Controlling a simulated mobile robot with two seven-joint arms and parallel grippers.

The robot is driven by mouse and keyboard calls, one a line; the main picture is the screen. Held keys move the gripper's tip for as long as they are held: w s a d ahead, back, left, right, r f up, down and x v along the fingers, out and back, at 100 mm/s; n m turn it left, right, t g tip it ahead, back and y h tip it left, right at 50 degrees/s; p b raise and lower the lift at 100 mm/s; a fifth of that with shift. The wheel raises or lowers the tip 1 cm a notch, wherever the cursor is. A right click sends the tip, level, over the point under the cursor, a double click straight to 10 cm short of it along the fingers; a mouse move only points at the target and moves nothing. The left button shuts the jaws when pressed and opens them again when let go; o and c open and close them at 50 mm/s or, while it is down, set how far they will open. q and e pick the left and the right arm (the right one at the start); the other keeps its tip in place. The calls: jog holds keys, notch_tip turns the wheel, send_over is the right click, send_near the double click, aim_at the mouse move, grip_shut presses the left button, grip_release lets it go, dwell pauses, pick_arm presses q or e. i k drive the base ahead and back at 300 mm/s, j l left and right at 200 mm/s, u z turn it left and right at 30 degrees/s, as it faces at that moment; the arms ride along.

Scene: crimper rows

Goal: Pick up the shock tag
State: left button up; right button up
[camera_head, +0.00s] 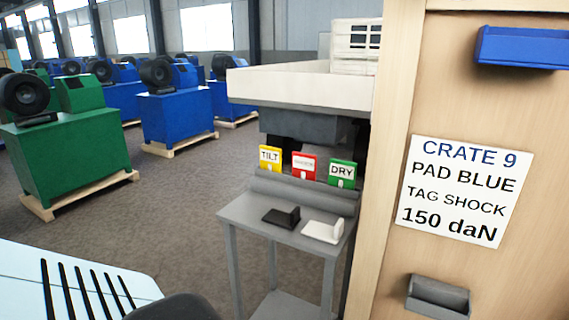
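Three small tags stand in a row at the back of a grey side table (255,213). The left tag (270,157) is yellow and reads TILT. The middle tag (304,165) is red with a white label; its small lettering is too blurred to read. The right tag (342,173) is green and reads DRY. No tag is plainly legible as SHOCK. Neither of my grippers is in view.
A black pad (280,217) and a white pad (322,231) lie on the table. A wooden panel (400,120) rises to its right, with a sign (466,190) reading CRATE 9, PAD BLUE, TAG SHOCK, 150 daN. Blue and green machines stand on pallets at left; the floor between is clear.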

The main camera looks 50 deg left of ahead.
aim_at(304, 165)
jog(key=i+j, duration=0.15)
jog(key=i, duration=0.2)
jog(key=i+j, duration=0.2)
jog(key=i, duration=0.15)
jog(key=i+j+u, duration=0.1)
jog(key=i+u, duration=0.15)
jog(key=u, duration=1.6)
